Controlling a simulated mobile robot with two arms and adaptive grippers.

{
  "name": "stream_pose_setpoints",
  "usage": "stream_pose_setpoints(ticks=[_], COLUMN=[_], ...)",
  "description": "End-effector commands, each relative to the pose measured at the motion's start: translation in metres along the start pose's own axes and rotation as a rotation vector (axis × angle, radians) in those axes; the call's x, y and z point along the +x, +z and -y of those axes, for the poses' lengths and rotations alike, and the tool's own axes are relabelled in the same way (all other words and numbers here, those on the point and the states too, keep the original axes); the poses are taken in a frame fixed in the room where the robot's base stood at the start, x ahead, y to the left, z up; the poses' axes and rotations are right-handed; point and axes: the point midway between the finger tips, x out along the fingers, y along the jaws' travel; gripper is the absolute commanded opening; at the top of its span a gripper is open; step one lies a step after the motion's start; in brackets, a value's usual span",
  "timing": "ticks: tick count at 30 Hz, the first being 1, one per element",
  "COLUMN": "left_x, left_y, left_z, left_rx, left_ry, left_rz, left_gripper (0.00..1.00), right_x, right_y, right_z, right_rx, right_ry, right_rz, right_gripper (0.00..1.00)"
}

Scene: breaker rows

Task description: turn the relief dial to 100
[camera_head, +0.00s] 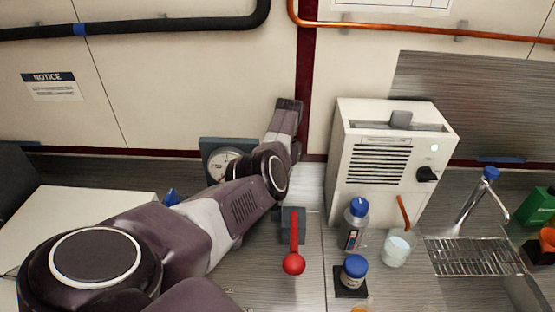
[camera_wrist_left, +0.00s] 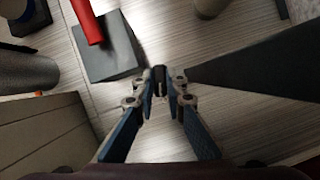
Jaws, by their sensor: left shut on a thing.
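A round white-faced dial (camera_head: 222,163) sits on a blue-grey box (camera_head: 207,148) at the back of the bench, in the head view. My left arm covers the box's right side. Lettering on the dial is too small to read. My left gripper (camera_wrist_left: 160,86) shows in the left wrist view with its fingertips close together. It is shut on a small dark piece between the tips. I cannot tell whether this piece belongs to the relief dial. In the head view my arm hides the fingertips. My right gripper is in neither view.
A red lever (camera_head: 294,240) on a grey base stands right of my arm; it also shows in the wrist view (camera_wrist_left: 87,20). A white machine (camera_head: 385,190), a blue-capped bottle (camera_head: 354,232), a beaker (camera_head: 396,252) and a sink rack (camera_head: 470,257) stand further right.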

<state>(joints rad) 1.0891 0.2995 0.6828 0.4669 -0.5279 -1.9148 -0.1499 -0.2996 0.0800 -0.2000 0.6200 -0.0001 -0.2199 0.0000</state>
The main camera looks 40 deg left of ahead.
Motion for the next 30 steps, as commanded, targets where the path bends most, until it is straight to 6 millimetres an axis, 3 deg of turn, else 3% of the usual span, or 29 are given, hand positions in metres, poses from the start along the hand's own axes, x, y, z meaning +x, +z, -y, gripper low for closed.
stream_pose_setpoints(ticks=[10, 26, 27, 30], left_x=[-0.0021, -0.0024, -0.0024, -0.002], left_y=[-0.0008, -0.0014, -0.0014, -0.0012], left_z=[0.0017, 0.0016, 0.0016, 0.0015], left_rx=[-0.129, -0.149, -0.149, -0.148], left_ry=[0.052, 0.062, 0.062, 0.061], left_rz=[-0.006, -0.008, -0.008, -0.007], left_gripper=[0.0, 0.0, 0.14, 0.25], right_x=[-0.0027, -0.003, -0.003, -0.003], right_y=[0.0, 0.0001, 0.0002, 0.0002], right_z=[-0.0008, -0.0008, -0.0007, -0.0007], right_rx=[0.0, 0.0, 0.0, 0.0], right_ry=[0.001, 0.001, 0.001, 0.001], right_rz=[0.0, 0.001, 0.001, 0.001], right_gripper=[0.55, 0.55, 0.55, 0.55])
